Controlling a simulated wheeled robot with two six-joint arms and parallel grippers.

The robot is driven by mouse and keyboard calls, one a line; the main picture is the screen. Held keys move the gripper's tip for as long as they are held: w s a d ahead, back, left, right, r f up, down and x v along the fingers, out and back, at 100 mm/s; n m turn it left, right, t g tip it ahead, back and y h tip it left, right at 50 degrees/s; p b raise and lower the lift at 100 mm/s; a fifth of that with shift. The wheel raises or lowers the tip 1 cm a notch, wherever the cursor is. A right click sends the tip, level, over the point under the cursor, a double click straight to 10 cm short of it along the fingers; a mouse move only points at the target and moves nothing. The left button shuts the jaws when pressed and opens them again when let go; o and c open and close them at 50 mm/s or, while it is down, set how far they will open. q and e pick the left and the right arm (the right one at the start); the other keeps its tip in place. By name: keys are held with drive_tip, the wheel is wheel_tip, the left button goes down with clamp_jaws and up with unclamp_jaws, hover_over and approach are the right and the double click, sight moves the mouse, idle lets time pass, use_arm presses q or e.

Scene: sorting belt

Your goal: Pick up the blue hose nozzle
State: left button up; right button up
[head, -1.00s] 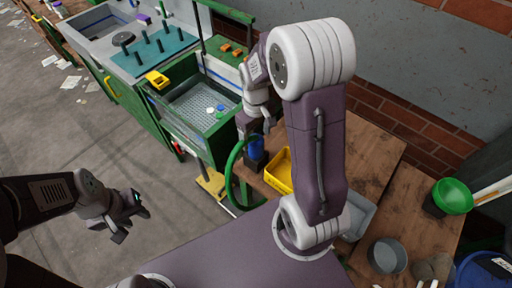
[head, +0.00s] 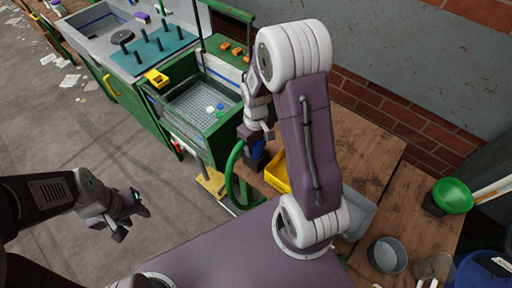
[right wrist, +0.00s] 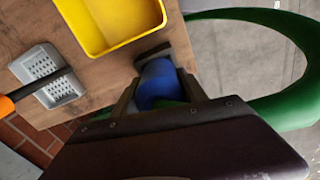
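The blue hose nozzle (head: 257,148) stands on a dark holder at the left edge of the wooden table, with the green hose (head: 233,172) curving beside it. My right gripper (head: 258,136) is directly above the nozzle, pointing down. In the right wrist view the blue nozzle (right wrist: 160,84) shows between the two dark fingers (right wrist: 158,80), which look spread around it; firm contact cannot be seen. The green hose loop (right wrist: 300,50) also shows there. My left gripper (head: 127,212) is open and empty over the floor at the left.
A yellow bin (head: 278,172) stands close to the nozzle; it also shows in the right wrist view (right wrist: 95,45). A grater (right wrist: 48,75) lies on the table. The green sorting station (head: 205,105) stands behind. A grey bowl (head: 386,255) and green bucket (head: 452,196) are at the right.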

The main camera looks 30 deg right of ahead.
wheel_tip(320, 180, up, 10)
drive_tip(key=shift+r+p, duration=0.1)
drive_tip(key=shift+p, duration=0.2)
drive_tip(key=o, duration=0.6)
drive_tip(key=shift+c, duration=1)
